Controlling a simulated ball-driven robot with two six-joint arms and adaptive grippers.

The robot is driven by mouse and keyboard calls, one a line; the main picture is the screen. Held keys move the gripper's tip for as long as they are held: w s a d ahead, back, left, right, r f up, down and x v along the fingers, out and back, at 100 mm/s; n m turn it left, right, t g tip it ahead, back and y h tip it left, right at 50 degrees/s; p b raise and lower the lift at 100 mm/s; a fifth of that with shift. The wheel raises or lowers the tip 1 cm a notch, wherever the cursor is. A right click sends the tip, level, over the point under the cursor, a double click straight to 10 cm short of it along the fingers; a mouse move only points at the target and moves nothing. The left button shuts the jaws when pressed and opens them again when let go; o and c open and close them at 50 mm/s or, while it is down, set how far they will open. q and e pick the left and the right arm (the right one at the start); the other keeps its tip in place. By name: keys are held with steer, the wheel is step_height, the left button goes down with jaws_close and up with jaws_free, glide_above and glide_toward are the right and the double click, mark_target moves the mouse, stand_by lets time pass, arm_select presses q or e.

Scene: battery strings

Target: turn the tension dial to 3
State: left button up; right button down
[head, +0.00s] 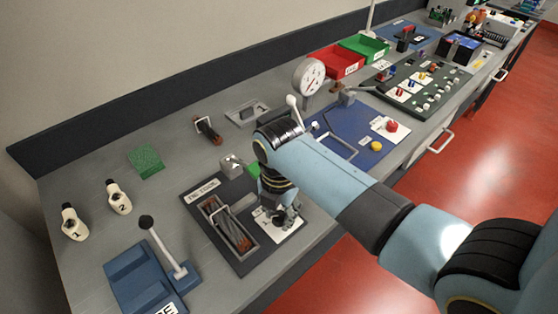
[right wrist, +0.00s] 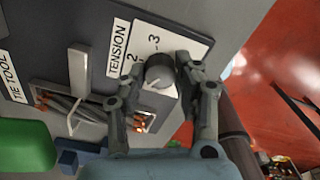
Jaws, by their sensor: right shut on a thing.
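The tension dial (right wrist: 158,72) is a dark grey round knob on a white plate (right wrist: 178,42) marked TENSION, with the numbers 2 and 3 visible. The plate also shows in the head view (head: 286,233), on the dark tie tool board (head: 208,191). My right gripper (right wrist: 157,80) is shut on the dial, one finger on each side of it. In the head view my right gripper (head: 285,216) points down over the plate and hides the dial. I cannot clearly tell which number the dial points to. My left gripper is not in view.
The tie tool's tray (head: 231,228) with brownish strips and a light bar lies beside the plate. A blue lever base (head: 140,282) with a black-knobbed lever stands at front left. A blue panel (head: 350,122) lies beyond my arm. The bench's front edge is close.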

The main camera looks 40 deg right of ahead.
steer(key=shift+m, duration=0.4)
steer(key=m, duration=0.4)
steer(key=shift+m, duration=0.4)
steer(key=m, duration=1.2)
steer(key=shift+m, duration=0.4)
steer(key=m, duration=0.5)
steer(key=shift+m, duration=0.4)
steer(key=c, duration=0.9)
jaws_free()
steer(key=shift+c, duration=0.2)
